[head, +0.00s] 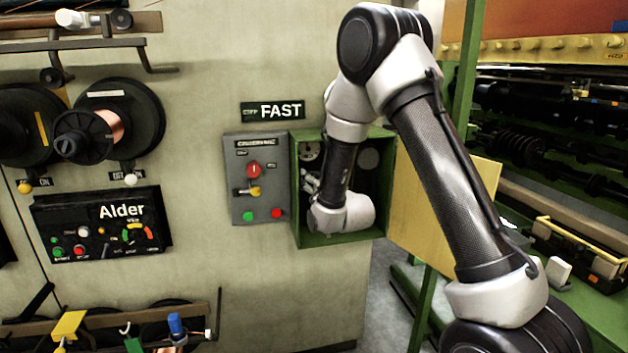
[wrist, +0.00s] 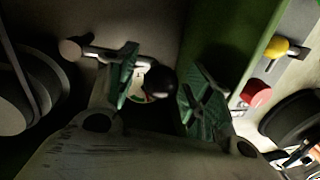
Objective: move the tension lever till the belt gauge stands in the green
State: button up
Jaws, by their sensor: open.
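My gripper (wrist: 165,95) is open, with its two green-padded fingers apart. In the head view it is inside the open green box (head: 342,240), mostly hidden by my wrist. In the wrist view a dark round knob (wrist: 160,82) shows between the fingers, nearer the left one; I cannot tell if they touch. It may be the tension lever's end. A pale rod with a round end (wrist: 72,50) runs behind the left finger. A pale dial with a green part (wrist: 139,88) is partly covered by finger and knob; its needle cannot be read.
A grey control box (head: 240,205) with red, yellow and green controls adjoins the green box's left. The yellowish door (head: 432,200) stands open on the right. The Alder panel (head: 75,215) and wire spools (head: 125,115) are at left. A green post (head: 462,100) stands at right.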

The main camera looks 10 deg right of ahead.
grip_shut()
jog(key=shift+d+r+m, duration=0.15)
jog(key=shift+r+m, duration=0.5)
jog(key=shift+m, duration=0.15)
grip_release()
